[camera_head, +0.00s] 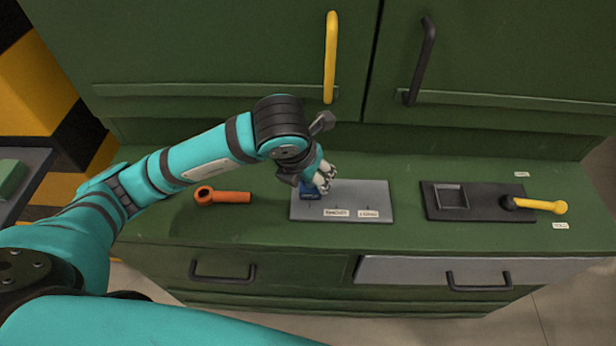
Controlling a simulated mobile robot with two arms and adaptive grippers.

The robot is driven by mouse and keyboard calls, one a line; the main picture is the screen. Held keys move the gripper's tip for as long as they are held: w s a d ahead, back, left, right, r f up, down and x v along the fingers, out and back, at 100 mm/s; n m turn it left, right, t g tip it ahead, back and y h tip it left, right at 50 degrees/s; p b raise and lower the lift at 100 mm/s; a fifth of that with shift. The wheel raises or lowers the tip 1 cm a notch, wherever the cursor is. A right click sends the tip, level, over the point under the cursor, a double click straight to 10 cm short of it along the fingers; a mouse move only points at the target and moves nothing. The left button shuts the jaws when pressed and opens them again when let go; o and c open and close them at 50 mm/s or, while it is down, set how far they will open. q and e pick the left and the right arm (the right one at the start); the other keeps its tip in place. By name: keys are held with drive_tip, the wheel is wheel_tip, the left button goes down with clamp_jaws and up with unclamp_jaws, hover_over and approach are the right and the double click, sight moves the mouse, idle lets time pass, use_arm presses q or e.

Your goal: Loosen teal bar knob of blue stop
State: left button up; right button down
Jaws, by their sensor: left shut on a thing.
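The blue stop (308,193) stands on a grey plate (372,191) on the green counter. My left gripper (325,183) reaches down over the blue stop from above, with its pale fingers at the top of it. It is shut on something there. The teal bar knob cannot be made out; the fingers and wrist cover that spot. My right gripper is not in view.
An orange handled piece (225,197) lies left of the plate. A black panel (470,212) with a yellow lever (540,205) sits to the right. Green cabinet doors with a yellow handle (330,58) and a black handle (421,62) rise behind. Drawers with black handles (222,279) are below.

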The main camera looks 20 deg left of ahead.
use_arm(q)
drive_tip(key=n+y, duration=0.1)
drive_tip(key=n, duration=0.1)
drive_tip(key=shift+d+r+n, duration=0.1)
drive_tip(key=shift+n, duration=0.2)
drive_tip(key=shift+n+y, duration=0.5)
drive_tip(key=shift+n, duration=0.7)
drive_tip(key=shift+d+p, duration=0.1)
drive_tip(key=shift+p, duration=0.2)
drive_tip(key=o, duration=1.2)
drive_tip(key=shift+r, duration=0.45)
drive_tip(key=v, duration=1.1)
drive_tip(key=shift+d, duration=0.1)
